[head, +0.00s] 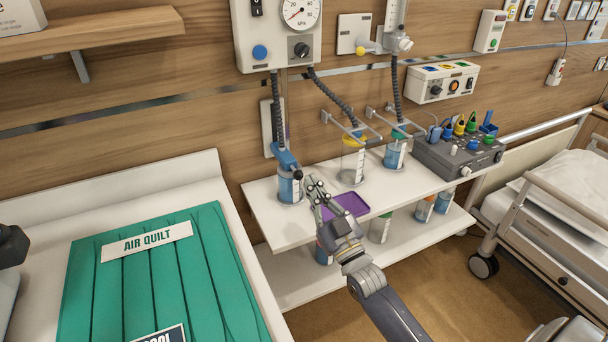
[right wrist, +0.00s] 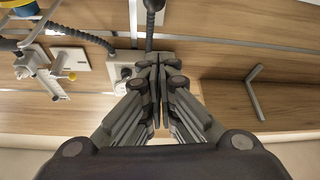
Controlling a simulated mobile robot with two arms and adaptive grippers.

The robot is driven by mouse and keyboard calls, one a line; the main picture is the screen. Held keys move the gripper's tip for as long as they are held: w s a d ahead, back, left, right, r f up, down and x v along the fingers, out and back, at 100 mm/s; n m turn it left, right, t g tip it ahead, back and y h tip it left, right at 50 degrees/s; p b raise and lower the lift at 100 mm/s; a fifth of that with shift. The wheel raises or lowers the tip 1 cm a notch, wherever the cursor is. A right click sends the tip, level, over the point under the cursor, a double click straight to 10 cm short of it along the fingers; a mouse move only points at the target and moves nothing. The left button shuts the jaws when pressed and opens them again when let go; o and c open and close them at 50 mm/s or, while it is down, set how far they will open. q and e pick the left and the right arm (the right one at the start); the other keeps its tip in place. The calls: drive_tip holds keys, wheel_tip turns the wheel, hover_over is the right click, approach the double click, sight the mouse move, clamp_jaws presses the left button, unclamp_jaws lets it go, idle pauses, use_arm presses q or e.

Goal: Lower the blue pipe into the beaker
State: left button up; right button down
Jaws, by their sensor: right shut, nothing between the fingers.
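The blue pipe (head: 285,158) is the blue end piece of a dark corrugated hose hanging from the wall unit. It meets the top of a clear beaker (head: 290,190) with blue contents, at the left end of the white shelf. How deep its tip sits inside I cannot tell. My right gripper (head: 314,184) is just right of the beaker, with its fingers together and nothing held. In the right wrist view the shut fingers (right wrist: 158,68) point at the wall, and a dark hose (right wrist: 150,36) shows beyond them.
A purple tray (head: 352,203) lies on the shelf beside my right gripper. A yellow-lidded jar (head: 353,164) and another blue jar (head: 395,154) stand farther right, with a grey box (head: 440,158) beyond. A green quilt (head: 150,275) covers the left surface.

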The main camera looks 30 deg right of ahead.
use_arm(q)
drive_tip(key=shift+w+d+f, duration=0.1)
drive_tip(key=shift+w+f, duration=0.2)
drive_tip(key=shift+w, duration=0.15)
use_arm(e)
drive_tip(key=v, duration=0.3)
drive_tip(key=shift+s, duration=0.15)
use_arm(q)
drive_tip(key=shift+s, duration=0.15)
use_arm(e)
drive_tip(key=shift+a, duration=0.1)
